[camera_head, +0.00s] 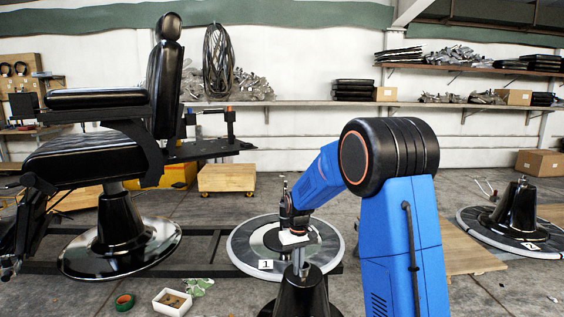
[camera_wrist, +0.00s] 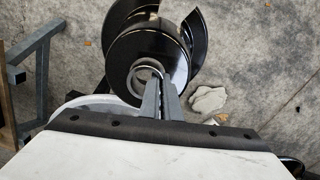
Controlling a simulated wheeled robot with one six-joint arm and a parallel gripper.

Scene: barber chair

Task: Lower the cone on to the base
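A black cone (camera_head: 302,297) with a light metal tube at its top stands upright at the bottom middle of the head view, its lower end cut off by the frame edge. In the wrist view the cone (camera_wrist: 128,50) is seen from above, with a pale ring at its top. My gripper (camera_wrist: 161,82) has its two grey fingers close together at the rim of that ring, seemingly shut on it. The round base (camera_head: 243,243) marked 1 lies on the floor behind the cone. The cone appears nearer to me than the base. My arm partly hides the base.
A barber chair (camera_head: 95,160) stands at left on a shiny round foot. Another dark cone (camera_head: 517,208) stands on a round base at right. A white box (camera_head: 172,302) and green tape roll (camera_head: 124,301) lie in front. A wooden dolly (camera_head: 227,178) is behind.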

